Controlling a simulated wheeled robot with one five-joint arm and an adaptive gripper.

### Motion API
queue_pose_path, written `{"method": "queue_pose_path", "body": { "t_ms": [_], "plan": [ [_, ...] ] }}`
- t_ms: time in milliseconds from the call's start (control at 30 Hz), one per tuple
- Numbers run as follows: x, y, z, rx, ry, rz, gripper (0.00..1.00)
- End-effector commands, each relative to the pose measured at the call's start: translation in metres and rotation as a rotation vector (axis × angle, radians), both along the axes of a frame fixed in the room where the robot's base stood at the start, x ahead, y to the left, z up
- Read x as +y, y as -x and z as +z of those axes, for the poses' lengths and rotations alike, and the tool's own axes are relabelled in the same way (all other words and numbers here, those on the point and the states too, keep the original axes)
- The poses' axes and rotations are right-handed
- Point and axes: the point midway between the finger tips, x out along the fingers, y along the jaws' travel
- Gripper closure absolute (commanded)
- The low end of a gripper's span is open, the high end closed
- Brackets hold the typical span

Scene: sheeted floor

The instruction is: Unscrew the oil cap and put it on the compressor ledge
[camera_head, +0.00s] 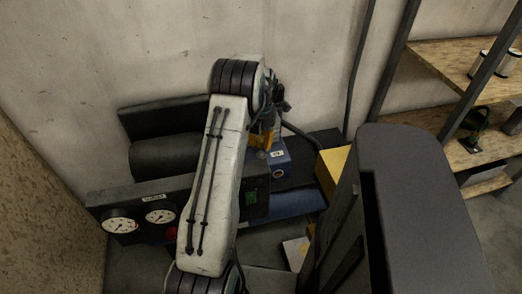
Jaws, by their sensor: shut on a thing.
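The compressor (165,157) stands against the wall, with a dark cylinder, a front panel and a blue block (278,162) at its right. My gripper (264,146) points down just above the blue block, partly behind my white arm. Orange-yellow parts show at its end. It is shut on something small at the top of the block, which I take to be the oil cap. The cap's outline is too small and covered to make out, and I cannot tell whether it still sits in its opening. A dark flat ledge (302,176) runs right of the block.
Two round gauges (120,225) are on the panel at left. A yellow box (334,167) stands right of the ledge, beside a large dark grey body (425,190). Wooden shelves (440,75) with cans are at far right. A tan board (45,200) closes the left side.

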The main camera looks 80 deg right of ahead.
Motion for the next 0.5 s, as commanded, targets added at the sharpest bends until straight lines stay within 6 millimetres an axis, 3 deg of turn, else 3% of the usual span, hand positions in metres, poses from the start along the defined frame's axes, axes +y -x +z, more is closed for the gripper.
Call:
{"method": "queue_pose_path", "body": {
  "t_ms": [500],
  "plan": [
    [-0.0002, 0.0000, 0.0054, 0.000, 0.001, 0.000, 1.00]
  ]
}}
